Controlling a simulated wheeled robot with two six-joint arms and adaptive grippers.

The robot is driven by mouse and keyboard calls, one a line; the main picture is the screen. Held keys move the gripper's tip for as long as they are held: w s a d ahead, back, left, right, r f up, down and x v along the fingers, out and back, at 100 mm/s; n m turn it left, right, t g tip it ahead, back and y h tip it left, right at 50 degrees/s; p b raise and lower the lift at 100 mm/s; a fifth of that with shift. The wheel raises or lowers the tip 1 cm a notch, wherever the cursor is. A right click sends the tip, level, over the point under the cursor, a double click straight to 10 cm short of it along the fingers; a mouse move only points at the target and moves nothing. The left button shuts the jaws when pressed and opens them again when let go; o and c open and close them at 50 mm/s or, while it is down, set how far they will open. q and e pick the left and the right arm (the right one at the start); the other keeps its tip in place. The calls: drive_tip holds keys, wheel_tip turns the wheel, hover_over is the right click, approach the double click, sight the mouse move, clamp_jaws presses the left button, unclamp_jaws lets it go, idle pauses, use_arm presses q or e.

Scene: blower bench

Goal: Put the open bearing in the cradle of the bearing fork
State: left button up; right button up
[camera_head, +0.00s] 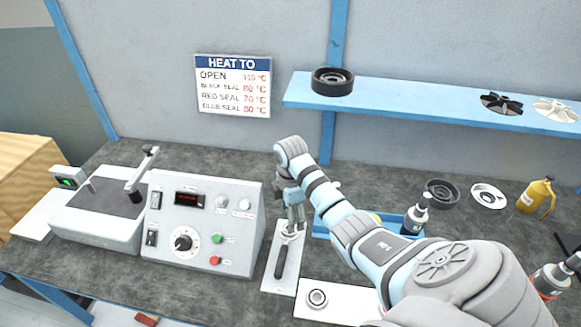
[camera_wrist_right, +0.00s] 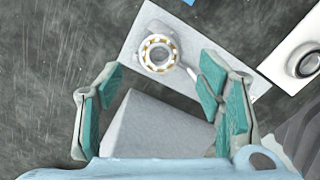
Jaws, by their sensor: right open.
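The open bearing (camera_wrist_right: 159,53), a pale ring with brass-coloured spots around it, lies at the fork's head end in the right wrist view. It appears to sit in the cradle, though the cradle's rim is hard to make out. The bearing fork lies on a white plate (camera_head: 273,284); its black handle (camera_head: 281,262) points to the front in the head view, and its neck (camera_wrist_right: 190,74) runs behind a finger in the wrist view. My right gripper (camera_head: 292,222) is open and empty above the fork's head, its fingers (camera_wrist_right: 160,95) apart from the bearing. My left gripper is not in view.
A control box (camera_head: 205,225) stands close left of the fork. A second white plate with a dark-centred bearing (camera_head: 316,298) lies to the right. A blue tray (camera_head: 325,236) and a bottle (camera_head: 415,217) are behind my right arm. A blue shelf (camera_head: 430,108) hangs above.

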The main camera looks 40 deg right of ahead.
wheel_tip(320, 180, up, 7)
drive_tip(key=p, duration=0.1)
drive_tip(key=shift+f, duration=0.1)
idle(0.4)
